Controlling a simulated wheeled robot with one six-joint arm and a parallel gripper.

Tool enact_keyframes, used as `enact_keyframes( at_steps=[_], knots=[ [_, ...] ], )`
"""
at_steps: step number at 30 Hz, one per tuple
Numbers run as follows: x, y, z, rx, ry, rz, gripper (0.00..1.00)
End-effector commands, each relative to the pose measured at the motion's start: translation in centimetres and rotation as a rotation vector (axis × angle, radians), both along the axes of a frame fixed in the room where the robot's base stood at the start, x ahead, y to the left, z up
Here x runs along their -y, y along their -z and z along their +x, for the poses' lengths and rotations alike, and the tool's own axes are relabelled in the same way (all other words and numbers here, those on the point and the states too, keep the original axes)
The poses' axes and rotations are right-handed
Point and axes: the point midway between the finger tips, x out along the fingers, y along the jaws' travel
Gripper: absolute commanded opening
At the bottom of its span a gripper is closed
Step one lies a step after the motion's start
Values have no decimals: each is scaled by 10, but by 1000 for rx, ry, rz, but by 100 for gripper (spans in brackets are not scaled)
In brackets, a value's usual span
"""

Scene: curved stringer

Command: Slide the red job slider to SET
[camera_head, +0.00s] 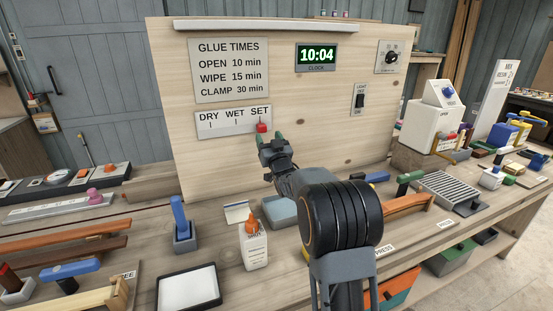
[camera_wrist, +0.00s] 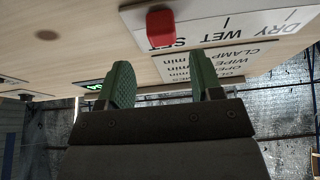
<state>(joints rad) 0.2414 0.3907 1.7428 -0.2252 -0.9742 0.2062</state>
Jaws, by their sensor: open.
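The red job slider (camera_head: 261,127) is a small red knob on a white strip (camera_head: 218,124) marked DRY, WET and SET, fixed to the upright wooden panel. The knob stands under the SET mark at the strip's right end. My gripper (camera_head: 270,138) is just below and to the right of the knob in the head view, fingers towards the panel. In the wrist view my gripper (camera_wrist: 160,68) is open and empty, with two green fingers. The red knob (camera_wrist: 160,28) shows beyond the fingertips, between their lines and apart from them.
The panel (camera_head: 320,130) also carries a glue times sign (camera_head: 229,69), a clock (camera_head: 316,57), a light switch (camera_head: 359,98) and a dial (camera_head: 391,57). A glue bottle (camera_head: 253,248) and a blue-handled tool (camera_head: 181,222) stand on the cluttered bench below.

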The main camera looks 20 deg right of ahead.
Motion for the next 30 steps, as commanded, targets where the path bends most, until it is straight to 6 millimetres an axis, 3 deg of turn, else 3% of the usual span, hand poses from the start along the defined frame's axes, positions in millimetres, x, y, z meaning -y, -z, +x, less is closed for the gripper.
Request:
enact_keyframes(
  at_steps=[6, 12, 19, 30],
  knots=[
    [-1, 18, -42, 1, 2, 0, 60],
    [-2, 28, -67, 1, 1, -1, 60],
    [-2, 33, -80, 1, 1, -1, 60],
    [-3, 33, -81, 1, 1, -1, 60]
  ],
)
